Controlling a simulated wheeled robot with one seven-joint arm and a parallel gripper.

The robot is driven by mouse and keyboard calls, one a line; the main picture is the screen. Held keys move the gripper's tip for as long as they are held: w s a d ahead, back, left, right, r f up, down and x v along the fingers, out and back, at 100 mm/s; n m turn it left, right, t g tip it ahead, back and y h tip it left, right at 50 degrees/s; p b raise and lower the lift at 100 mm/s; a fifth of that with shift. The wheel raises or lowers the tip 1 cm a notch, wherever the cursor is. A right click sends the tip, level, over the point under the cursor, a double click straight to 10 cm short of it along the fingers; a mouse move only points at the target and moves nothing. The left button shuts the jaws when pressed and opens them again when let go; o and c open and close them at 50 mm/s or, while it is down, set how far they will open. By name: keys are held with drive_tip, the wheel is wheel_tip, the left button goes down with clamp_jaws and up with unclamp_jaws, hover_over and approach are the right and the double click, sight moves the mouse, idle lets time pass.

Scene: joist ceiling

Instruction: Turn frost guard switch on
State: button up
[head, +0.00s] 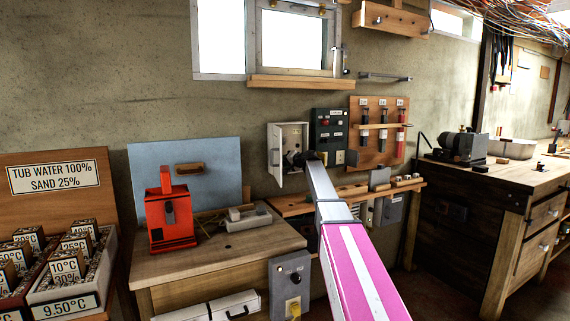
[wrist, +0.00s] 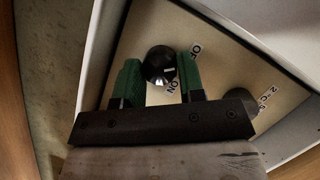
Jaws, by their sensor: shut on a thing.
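The frost guard switch is a round black knob (wrist: 159,62) on a cream panel (wrist: 225,60) inside an open white wall box (head: 293,134). An "ON" label and a partly hidden "OF" label sit beside it in the wrist view. A short white mark on the knob points right, toward the side with the labels; I cannot tell exactly which label it meets. My gripper (wrist: 160,78) has its green fingers on either side of the knob and is shut on it. In the head view my gripper (head: 304,159) reaches into the box and hides the knob.
A second, greyish knob (wrist: 240,101) with a "2°C" label sits on the same panel, partly behind my gripper. The box door (head: 274,148) hangs open at left. A dark green switch panel (head: 329,130) is close on the right. A wooden shelf (head: 345,192) runs below.

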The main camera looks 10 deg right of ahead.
drive_tip(key=m+y, duration=0.1)
drive_tip(key=m, duration=0.1)
drive_tip(key=shift+f+m+t, duration=0.15)
drive_tip(key=shift+m+t, duration=0.15)
drive_tip(key=m, duration=0.2)
drive_tip(key=m+t+y, duration=0.1)
drive_tip(key=m, duration=0.1)
drive_tip(key=shift+f+y, duration=0.15)
drive_tip(key=shift+y, duration=0.15)
drive_tip(key=m, duration=0.2)
drive_tip(key=m+t+y, duration=0.1)
drive_tip(key=m, duration=0.1)
drive_tip(key=shift+f+m+t, duration=0.1)
drive_tip(key=shift+m+t, duration=0.2)
drive_tip(key=shift+m+t+h, duration=0.3)
drive_tip(key=shift+m+t, duration=0.5)
drive_tip(key=shift+m, duration=1.4)
drive_tip(key=o, duration=0.9)
